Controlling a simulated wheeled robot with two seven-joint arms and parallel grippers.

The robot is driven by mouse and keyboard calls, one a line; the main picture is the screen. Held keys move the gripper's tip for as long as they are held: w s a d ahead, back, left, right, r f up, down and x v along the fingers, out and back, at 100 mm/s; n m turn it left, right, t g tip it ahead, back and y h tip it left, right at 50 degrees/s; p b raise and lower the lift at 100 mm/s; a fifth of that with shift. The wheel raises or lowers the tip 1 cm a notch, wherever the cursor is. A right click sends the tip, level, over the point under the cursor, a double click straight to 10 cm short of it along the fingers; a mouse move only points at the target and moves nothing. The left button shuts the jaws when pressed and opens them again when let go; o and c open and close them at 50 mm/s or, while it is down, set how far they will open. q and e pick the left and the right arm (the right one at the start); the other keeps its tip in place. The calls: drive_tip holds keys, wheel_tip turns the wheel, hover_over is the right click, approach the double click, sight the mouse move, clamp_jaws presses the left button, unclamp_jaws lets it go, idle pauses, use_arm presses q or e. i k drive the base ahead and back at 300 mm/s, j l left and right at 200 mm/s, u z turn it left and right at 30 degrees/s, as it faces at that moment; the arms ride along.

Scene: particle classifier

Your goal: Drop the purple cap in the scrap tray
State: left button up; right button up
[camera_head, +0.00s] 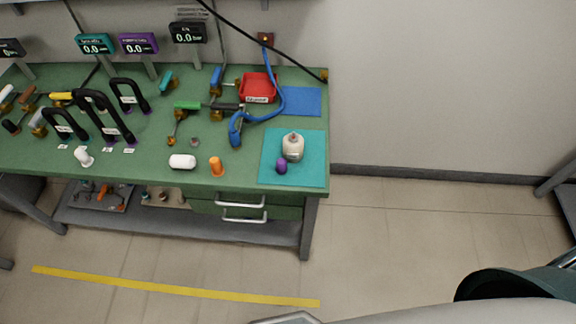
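A small purple cap (281,166) is on the teal mat (310,175) at the right front of the green workbench. It is just in front of a cream bottle-like vessel (292,147); whether they touch I cannot tell. A red tray (257,81) with a white label on its front is at the back right of the bench; the label is too small to read surely, but it looks like the scrap tray. Neither of my grippers is in view.
A blue hose (268,115) curls beside the red tray and a blue mat (302,101). An orange cap-like piece (217,167) and a white cylinder (182,161) are near the bench's front edge. Valves and black handles crowd the left. The floor in front is clear around a yellow line (170,287).

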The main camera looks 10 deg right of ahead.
sight(259, 91)
drive_tip(key=j+z, duration=0.25)
drive_tip(key=z, duration=0.15)
drive_tip(key=i+j+z, duration=0.1)
drive_tip(key=j+z, duration=0.5)
drive_tip(key=j, duration=0.45)
drive_tip(key=k+j+z, duration=0.1)
drive_tip(key=j+z, duration=0.15)
drive_tip(key=j, duration=0.4)
drive_tip(key=k+j, duration=0.1)
drive_tip(key=j, duration=1.05)
drive_tip(key=k+j, duration=0.15)
drive_tip(key=j, duration=0.4)
